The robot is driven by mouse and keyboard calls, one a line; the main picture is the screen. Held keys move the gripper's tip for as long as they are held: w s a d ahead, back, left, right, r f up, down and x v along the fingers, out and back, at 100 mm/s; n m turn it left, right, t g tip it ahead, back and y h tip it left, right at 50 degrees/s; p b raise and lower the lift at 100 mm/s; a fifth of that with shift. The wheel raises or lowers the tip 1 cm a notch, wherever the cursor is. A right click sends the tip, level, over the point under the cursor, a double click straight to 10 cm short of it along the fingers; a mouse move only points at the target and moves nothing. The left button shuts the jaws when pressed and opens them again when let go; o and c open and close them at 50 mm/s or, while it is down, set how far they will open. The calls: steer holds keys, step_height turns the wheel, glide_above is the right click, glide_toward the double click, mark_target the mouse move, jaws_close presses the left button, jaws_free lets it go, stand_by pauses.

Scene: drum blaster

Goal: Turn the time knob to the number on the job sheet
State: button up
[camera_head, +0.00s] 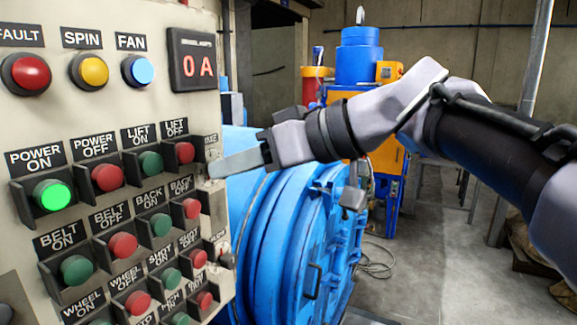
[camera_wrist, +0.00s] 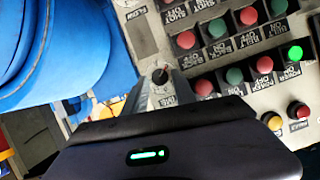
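The time knob (camera_wrist: 160,76) is a small black knob on a pale plate at the edge of the control panel. My gripper (camera_wrist: 161,85) has its two fingers apart, with the knob showing between or just beyond their tips. I cannot tell whether either finger touches it. In the head view my gripper (camera_head: 216,169) reaches the panel's right edge just below a partly hidden label ending in "ME". The gripper covers most of the knob there. The knob's setting cannot be read. No job sheet is visible in either view.
The control panel (camera_head: 110,130) carries several red and green buttons close by, with POWER ON lit green. A display (camera_head: 195,62) reads 0 A. The blue drum door (camera_head: 300,225) stands just right of the panel. Open floor (camera_head: 420,270) lies farther right.

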steer(key=shift+a+f, duration=0.15)
steer(key=shift+a, duration=0.15)
steer(key=shift+w, duration=0.1)
jaws_close()
steer(key=m+y, duration=0.3)
steer(key=m, duration=0.5)
steer(key=f+m+g+y, duration=0.1)
steer(key=m+y, duration=0.1)
steer(key=m, duration=0.6)
steer(key=m+y+b, duration=0.1)
steer(key=m+y, duration=0.2)
steer(key=m, duration=0.5)
steer(key=shift+w+d+f+y, duration=0.1)
steer(key=shift+w+f+y, duration=0.1)
steer(key=shift+f+y, duration=0.1)
stand_by(0.5)
